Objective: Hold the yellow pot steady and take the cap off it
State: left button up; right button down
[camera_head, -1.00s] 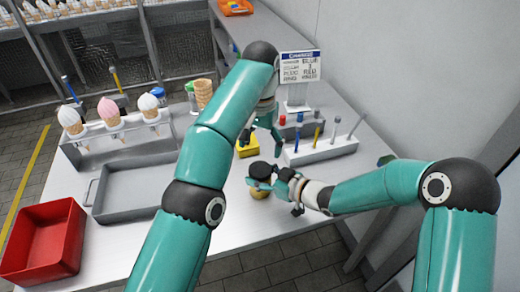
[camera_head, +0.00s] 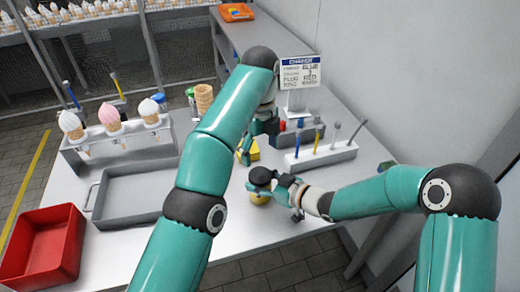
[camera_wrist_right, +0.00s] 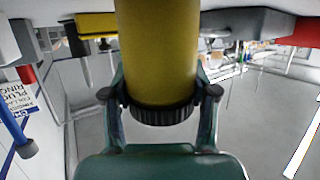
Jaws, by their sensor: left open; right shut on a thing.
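The yellow pot (camera_head: 259,198) with its black cap (camera_head: 260,175) on top is near the front edge of the table. In the right wrist view the pot (camera_wrist_right: 157,50) is a tall yellow cylinder, and the ribbed black cap (camera_wrist_right: 162,115) is on its lower end in the picture. My right gripper (camera_head: 276,181) is shut on the pot from the right, with fingertips on either side close to the cap's edge (camera_wrist_right: 159,92). My left gripper (camera_head: 255,143) is open and empty, behind the pot, partly hidden by my left arm.
A grey rack with upright tools (camera_head: 320,154) and a sign (camera_head: 300,73) stand behind. A grey tray (camera_head: 132,190), a red bin (camera_head: 42,243) and an ice cream cone stand (camera_head: 125,140) are at left.

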aim_at(260, 175)
pick_arm(q)
jog(key=shift+f+m, duration=0.25)
jog(key=shift+m, duration=0.15)
jog(key=shift+w+f, duration=0.1)
jog(key=shift+f, duration=3.65)
jog(key=c, duration=1.2)
jog(key=shift+d+n, duration=0.1)
jog(key=shift+n, duration=1.7)
jog(key=o, duration=1.2)
jog(key=shift+o, duration=0.2)
